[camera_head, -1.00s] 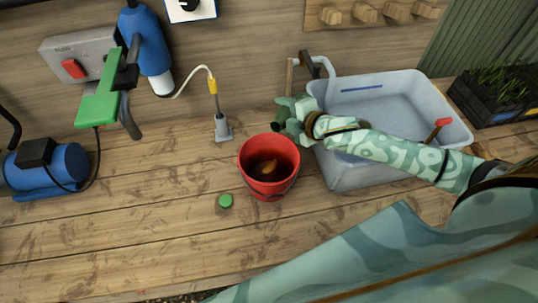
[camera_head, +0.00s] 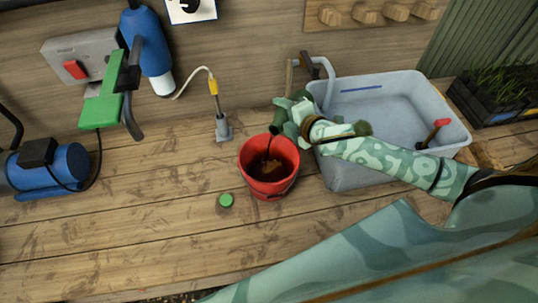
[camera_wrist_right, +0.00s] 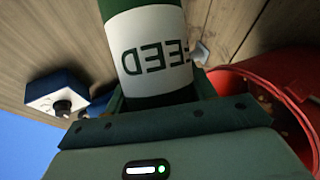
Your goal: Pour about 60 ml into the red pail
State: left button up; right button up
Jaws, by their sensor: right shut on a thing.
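The red pail (camera_head: 265,185) stands upright on the bench, with brownish contents inside. It also shows at the right of the right wrist view (camera_wrist_right: 290,68). My right gripper (camera_head: 292,118) is shut on a green bottle (camera_head: 277,127), tilted with its mouth above the pail's back rim. A thin dark stream (camera_head: 269,146) runs from the mouth down into the pail. In the right wrist view the bottle (camera_wrist_right: 155,55) carries a white label reading FEED. A green cap (camera_head: 226,200) lies on the bench left of the pail. My left gripper is not in view.
A small grey stand with a probe (camera_head: 222,130) is behind left. A blue pump (camera_head: 65,165) sits far left. The front left bench is clear.

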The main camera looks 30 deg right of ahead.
jog(key=shift+w+d, duration=0.15)
jog(key=shift+d, duration=0.1)
jog(key=shift+d, duration=0.15)
jog(key=shift+w+f, duration=0.1)
dwell(1.6)
